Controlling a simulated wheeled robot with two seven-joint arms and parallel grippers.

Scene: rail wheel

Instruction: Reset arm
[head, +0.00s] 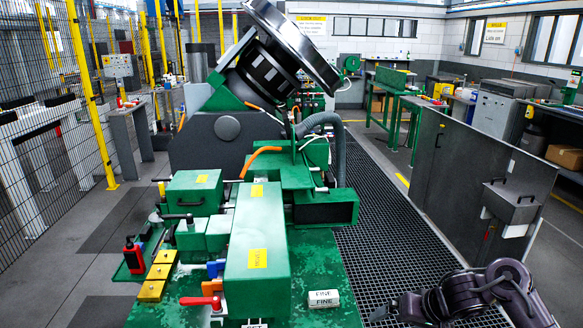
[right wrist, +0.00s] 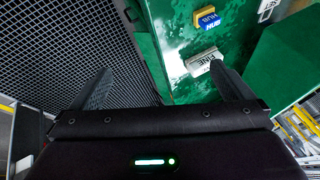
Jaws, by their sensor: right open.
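My right arm comes in at the lower right of the head view, its gripper (head: 385,310) low over the dark floor grating beside the green machine bed. In the right wrist view my right gripper (right wrist: 166,86) has its two dark fingers spread wide with nothing between them. Beyond the right finger lies a white block marked FINE (right wrist: 203,63), partly covered by that finger. The same white block shows in the head view (head: 323,298) on the green bed. My left arm and gripper are not in the head view.
A green machine (head: 258,240) with a large tilted wheel (head: 293,43) fills the middle. A yellow and blue block marked HUB (right wrist: 208,20) lies near the white block. A red and black bottle (head: 133,255) stands at left. A grey panel (head: 475,180) borders the grating (head: 395,215).

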